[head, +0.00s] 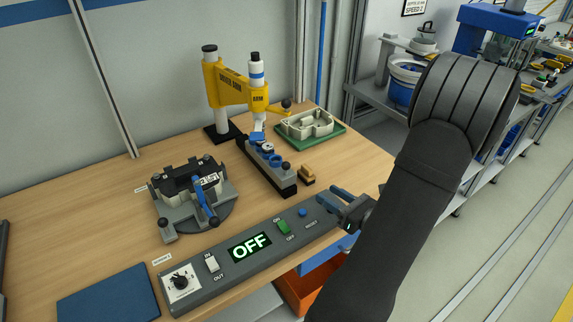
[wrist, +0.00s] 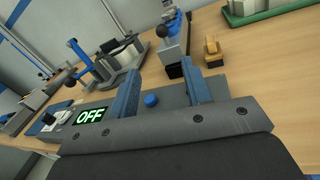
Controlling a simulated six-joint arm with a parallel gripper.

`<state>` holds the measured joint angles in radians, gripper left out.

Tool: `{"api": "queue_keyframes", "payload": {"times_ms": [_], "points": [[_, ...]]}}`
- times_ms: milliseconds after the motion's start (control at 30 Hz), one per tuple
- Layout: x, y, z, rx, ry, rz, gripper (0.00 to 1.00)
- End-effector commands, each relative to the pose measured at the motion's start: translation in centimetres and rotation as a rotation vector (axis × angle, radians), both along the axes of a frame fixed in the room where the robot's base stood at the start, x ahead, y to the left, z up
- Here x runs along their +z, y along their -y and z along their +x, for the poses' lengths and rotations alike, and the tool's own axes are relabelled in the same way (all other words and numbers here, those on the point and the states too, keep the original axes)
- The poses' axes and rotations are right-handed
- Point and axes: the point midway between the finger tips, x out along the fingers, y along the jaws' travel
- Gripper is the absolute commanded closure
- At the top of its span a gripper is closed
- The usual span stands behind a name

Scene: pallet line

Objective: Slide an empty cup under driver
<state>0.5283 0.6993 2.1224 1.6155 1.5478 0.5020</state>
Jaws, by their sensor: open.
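The rail's near end, with a black ball knob, also shows in the wrist view (wrist: 172,48). My gripper (head: 324,197) is open and empty above the right end of the control panel, apart from the rail. Its two blue fingers show in the wrist view (wrist: 160,78).
A grey control panel (head: 217,291) along the front edge reads OFF, with a green switch (head: 283,227) and a blue button (head: 302,212). A small tan block (head: 307,175) sits right of the rail. A clamp fixture (head: 185,200) stands left; a green tray (head: 324,143) lies behind.

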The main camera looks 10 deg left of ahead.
Motion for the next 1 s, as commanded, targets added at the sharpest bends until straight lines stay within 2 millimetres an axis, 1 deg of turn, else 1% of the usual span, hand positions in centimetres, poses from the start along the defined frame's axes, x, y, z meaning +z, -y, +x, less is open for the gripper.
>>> {"api": "queue_keyframes", "payload": {"times_ms": [133, 267, 567, 1000], "points": [[-0.2, -0.1, 0.5, -0.011, -0.005, 0.016, 0.55], [-0.2, -1.2, 1.1, -0.009, -0.005, 0.014, 0.55], [-0.2, -5.1, 3.6, -0.007, -0.005, 0.013, 0.55], [-0.1, -11.2, 7.7, -0.007, -0.004, 0.012, 0.55]]}}
